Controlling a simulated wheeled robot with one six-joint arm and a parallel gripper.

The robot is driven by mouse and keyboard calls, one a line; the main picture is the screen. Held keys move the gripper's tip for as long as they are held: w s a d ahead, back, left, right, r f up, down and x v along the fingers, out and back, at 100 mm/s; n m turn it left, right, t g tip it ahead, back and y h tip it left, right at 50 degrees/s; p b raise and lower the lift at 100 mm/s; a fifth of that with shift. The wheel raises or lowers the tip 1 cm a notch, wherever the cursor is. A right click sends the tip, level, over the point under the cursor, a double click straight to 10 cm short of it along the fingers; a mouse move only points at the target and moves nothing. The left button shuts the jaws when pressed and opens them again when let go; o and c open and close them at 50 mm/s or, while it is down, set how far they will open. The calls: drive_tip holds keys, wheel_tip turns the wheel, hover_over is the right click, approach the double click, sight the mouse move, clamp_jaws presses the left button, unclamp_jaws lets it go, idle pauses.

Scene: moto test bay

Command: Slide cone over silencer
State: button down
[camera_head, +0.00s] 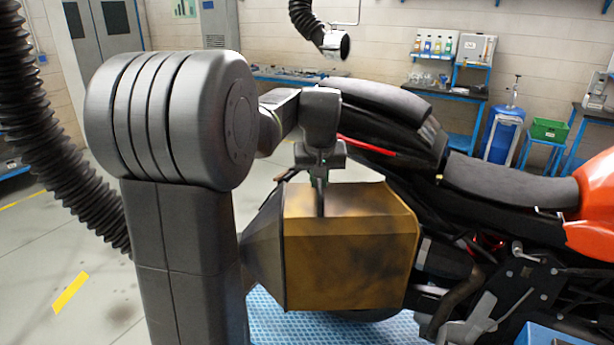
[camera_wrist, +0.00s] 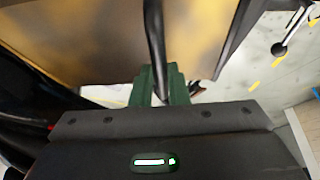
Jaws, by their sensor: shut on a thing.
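The cone (camera_head: 350,250) is a worn yellow-brown, box-like hood with a dark tapered end at the left. My gripper (camera_head: 321,172) is at its top, shut on a thin dark handle bar. In the wrist view the green fingers of my gripper (camera_wrist: 163,85) close around this bar, with the cone's yellow panel (camera_wrist: 205,35) beyond. The cone is level, beside the motorcycle's tail, its right edge close to a dark cylindrical exhaust part (camera_head: 447,260). The silencer itself is not clearly seen; I cannot tell how much of it is inside the cone.
The motorcycle (camera_head: 505,185) fills the right side, its tail above and right of the cone. A blue textured platform (camera_head: 275,320) lies below. A black extraction hose (camera_head: 305,20) hangs overhead. Shelves and a blue tank (camera_head: 503,135) stand behind. The floor at left is open.

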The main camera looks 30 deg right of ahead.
drive_tip(key=shift+d+r, duration=0.1)
drive_tip(key=c, duration=1.4)
unclamp_jaws()
drive_tip(key=shift+s+d, duration=0.1)
drive_tip(key=shift+d, duration=0.05)
drive_tip(key=b+v, duration=0.1)
drive_tip(key=v, duration=1.2)
drive_tip(key=shift+a+r, duration=0.3)
drive_tip(key=shift+s+f, duration=0.1)
drive_tip(key=shift+s, duration=0.05)
